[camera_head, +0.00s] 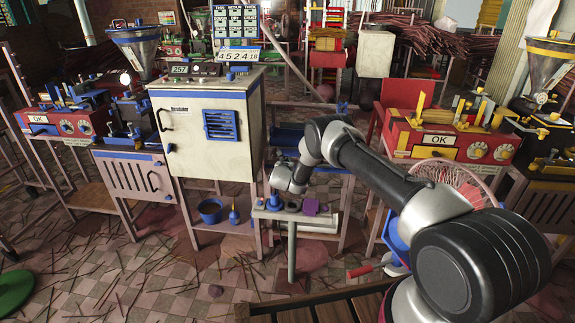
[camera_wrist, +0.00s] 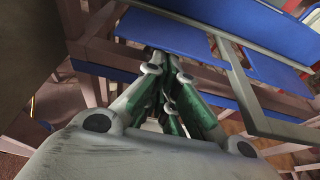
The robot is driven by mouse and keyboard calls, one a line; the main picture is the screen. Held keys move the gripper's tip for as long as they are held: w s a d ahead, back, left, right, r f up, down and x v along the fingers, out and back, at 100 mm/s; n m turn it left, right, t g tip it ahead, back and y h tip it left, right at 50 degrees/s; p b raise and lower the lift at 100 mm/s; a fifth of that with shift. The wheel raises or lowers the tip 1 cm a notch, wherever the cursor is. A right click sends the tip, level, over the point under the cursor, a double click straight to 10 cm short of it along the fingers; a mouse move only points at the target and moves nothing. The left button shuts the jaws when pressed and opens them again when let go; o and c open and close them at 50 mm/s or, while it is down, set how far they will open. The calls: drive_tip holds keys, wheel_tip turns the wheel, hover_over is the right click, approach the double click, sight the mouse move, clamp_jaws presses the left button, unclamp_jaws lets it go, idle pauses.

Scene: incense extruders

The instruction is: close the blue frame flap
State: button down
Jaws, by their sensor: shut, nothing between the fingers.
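In the wrist view, a flat blue panel (camera_wrist: 180,32) lies ahead of my gripper, with blue continuing to the right behind a grey metal bar. This looks like the blue frame flap, though its hinge and full outline are cut off. My gripper (camera_wrist: 168,90) is shut and empty, its green-and-grey fingers together and pointing at the wooden-brown frame below the panel. Whether the fingertips touch it cannot be told. In the head view, blue panels (camera_head: 286,138) show behind my wrist, right of the white cabinet; my fingers are hidden there.
The white cabinet (camera_head: 207,130) with a blue vent stands left of my arm. A small stand (camera_head: 300,217) with blue and purple pieces is just below my wrist. A red machine (camera_head: 440,137) is at right. The tiled floor at front left has scattered sticks.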

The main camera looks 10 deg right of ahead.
drive_tip(key=shift+r+g, duration=0.35)
drive_tip(key=shift+g, duration=0.25)
drive_tip(key=shift+s+r+g+y, duration=0.1)
drive_tip(key=shift+g+y, duration=0.2)
